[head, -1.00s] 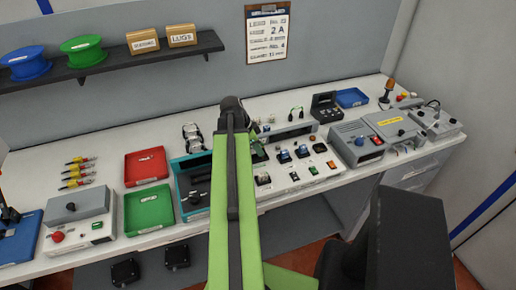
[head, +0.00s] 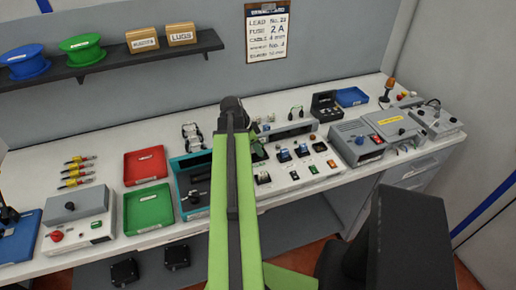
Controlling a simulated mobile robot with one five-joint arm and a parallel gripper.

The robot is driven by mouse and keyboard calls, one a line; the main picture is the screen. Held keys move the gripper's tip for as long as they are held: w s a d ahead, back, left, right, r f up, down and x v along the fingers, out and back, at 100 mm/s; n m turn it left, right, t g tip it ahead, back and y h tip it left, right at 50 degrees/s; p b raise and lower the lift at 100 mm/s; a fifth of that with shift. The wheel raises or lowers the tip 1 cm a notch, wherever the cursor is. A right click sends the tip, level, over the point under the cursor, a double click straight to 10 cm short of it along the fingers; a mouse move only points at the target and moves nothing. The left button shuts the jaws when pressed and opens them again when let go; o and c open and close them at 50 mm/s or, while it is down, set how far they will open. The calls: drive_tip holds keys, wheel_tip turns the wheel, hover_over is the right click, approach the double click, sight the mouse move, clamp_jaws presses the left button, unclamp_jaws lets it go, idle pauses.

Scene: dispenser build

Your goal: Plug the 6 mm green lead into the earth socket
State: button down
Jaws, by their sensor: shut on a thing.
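My arm (head: 232,200) reaches up the middle of the picture and its dark wrist joint (head: 232,108) is above the bench. My gripper's jaws are hidden behind the arm, so I cannot see what is in them. A pale panel with sockets and switches (head: 296,178) stands right of the arm. A dark green part (head: 258,150) shows at the panel's left, close beside the arm; I cannot tell whether it is a socket or a lead. Blue and black fittings (head: 284,155) sit to its right. I cannot make out the green lead or the earth socket for certain.
Left of the arm are a teal tray (head: 177,170), red tray (head: 146,177), green tray (head: 130,212) and a grey box (head: 76,206). Grey units (head: 356,141) and a blue tray (head: 366,97) stand right. A shelf (head: 88,68) and clipboard (head: 267,30) are behind.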

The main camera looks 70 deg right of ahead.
drive_tip(key=shift+f+b, duration=0.3)
drive_tip(key=shift+f, duration=0.05)
idle(0.4)
drive_tip(key=c, duration=1.3)
unclamp_jaws()
drive_tip(key=shift+o, duration=0.2)
drive_tip(key=o, duration=0.4)
drive_tip(key=shift+r, duration=0.15)
wheel_tip(320, 180, up, 7)
drive_tip(key=p, duration=0.7)
